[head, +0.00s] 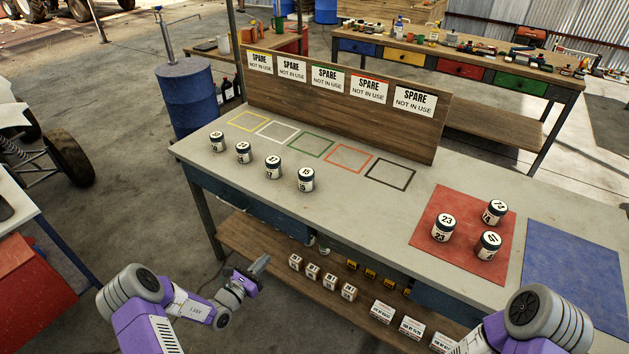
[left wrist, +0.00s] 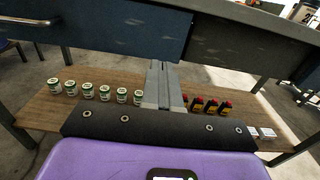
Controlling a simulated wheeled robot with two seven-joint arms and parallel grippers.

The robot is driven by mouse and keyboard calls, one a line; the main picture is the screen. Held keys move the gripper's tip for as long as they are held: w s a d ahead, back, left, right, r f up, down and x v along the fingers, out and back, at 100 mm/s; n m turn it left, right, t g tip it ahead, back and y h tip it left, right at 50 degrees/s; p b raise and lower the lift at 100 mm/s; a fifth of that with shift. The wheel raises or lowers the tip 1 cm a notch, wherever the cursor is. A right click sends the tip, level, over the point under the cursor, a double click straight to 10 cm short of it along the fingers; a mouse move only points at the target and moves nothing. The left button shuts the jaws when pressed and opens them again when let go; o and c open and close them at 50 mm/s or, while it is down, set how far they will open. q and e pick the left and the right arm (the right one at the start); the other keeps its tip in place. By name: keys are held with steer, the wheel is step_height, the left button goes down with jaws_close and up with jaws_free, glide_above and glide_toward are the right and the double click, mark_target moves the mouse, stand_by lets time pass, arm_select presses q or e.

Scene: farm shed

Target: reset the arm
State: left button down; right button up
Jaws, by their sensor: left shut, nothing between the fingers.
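My left gripper (head: 259,267) is shut and empty. In the head view it is low in front of the workbench (head: 370,220), near the edge of the lower shelf (head: 270,257). In the left wrist view its closed fingers (left wrist: 163,85) point towards the bench's drawer front (left wrist: 100,22), with the shelf behind and below them. My left arm (head: 180,305) is bent at the lower left. My right arm (head: 535,315) shows only in part at the lower right. Its gripper is out of the picture.
Several numbered jars (head: 273,167) stand in a row on the bench top. Small boxes and bottles line the shelf. A blue barrel (head: 187,98) stands behind the bench's left end.

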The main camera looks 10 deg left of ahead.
arm_select(q)
steer(key=s+d+f+m+g+h, duration=0.3)
steer(key=s+d+m+g, duration=0.2)
steer(key=d, duration=0.4)
steer(key=s+d+f+m+g+h, duration=0.25)
steer(key=s+d+m+g, duration=0.2)
steer(key=d, duration=0.45)
steer(key=s+d+f+m+g+y, duration=0.1)
steer(key=s+f+m+g+y, duration=0.1)
steer(key=s+m, duration=0.6)
steer(key=s+d+f+m+g+y, duration=0.2)
steer(key=s+m+g+y, duration=0.3)
steer(key=s+m, duration=0.3)
steer(key=f+m, duration=0.1)
steer(key=m, duration=0.3)
steer(key=shift+s, duration=0.3)
